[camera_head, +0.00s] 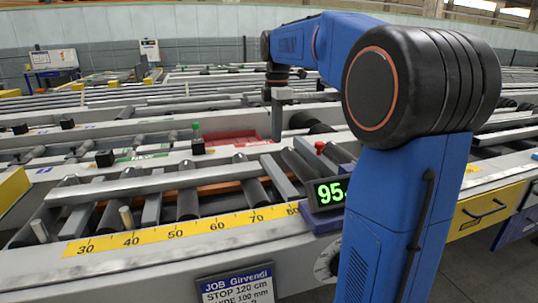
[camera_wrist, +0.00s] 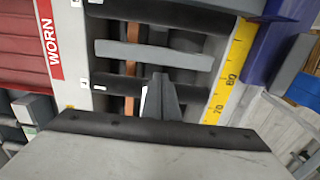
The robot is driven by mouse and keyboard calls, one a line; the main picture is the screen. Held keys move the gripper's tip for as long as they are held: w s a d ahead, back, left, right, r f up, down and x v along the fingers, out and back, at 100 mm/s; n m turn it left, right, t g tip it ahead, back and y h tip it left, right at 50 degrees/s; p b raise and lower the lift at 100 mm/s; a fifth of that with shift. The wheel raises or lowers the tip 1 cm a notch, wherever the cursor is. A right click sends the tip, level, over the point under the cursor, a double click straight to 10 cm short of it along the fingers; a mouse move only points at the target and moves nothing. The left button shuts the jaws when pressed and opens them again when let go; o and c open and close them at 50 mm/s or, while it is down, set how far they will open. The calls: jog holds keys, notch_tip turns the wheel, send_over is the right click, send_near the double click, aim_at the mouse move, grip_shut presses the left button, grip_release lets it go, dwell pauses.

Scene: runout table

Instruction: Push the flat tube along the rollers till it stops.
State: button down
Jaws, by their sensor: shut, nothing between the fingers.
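A long light-grey flat tube (camera_head: 150,184) lies lengthwise on the dark rollers (camera_head: 187,198), behind the yellow scale (camera_head: 185,228). Its right end shows near the 70 to 80 marks. My gripper (camera_head: 277,138) points down just beyond that end and is shut and empty. In the wrist view my gripper (camera_wrist: 160,82) is above the rollers, near the 70 to 80 marks. I cannot tell whether it touches the tube. The wrist housing hides the lower part of that view. The stop cannot be made out; my arm covers the right of the line.
A grey crossbar (camera_wrist: 150,53) lies ahead of my fingers in the wrist view. A red tray (camera_head: 235,138) and a green-topped post (camera_head: 197,140) are behind the line.

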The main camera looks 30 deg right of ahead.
aim_at(217, 171)
notch_tip(217, 171, down, 10)
jog(key=shift+f, duration=0.1)
jog(key=shift+w+a, duration=0.2)
jog(key=shift+a, duration=0.8)
jog(key=shift+w+a, duration=0.2)
jog(key=shift+a, duration=0.75)
jog(key=w+a, duration=0.1)
jog(key=a, duration=0.4)
jog(key=w+a, duration=0.1)
jog(key=a, duration=0.4)
jog(key=w+a, duration=0.1)
jog(key=a, duration=0.4)
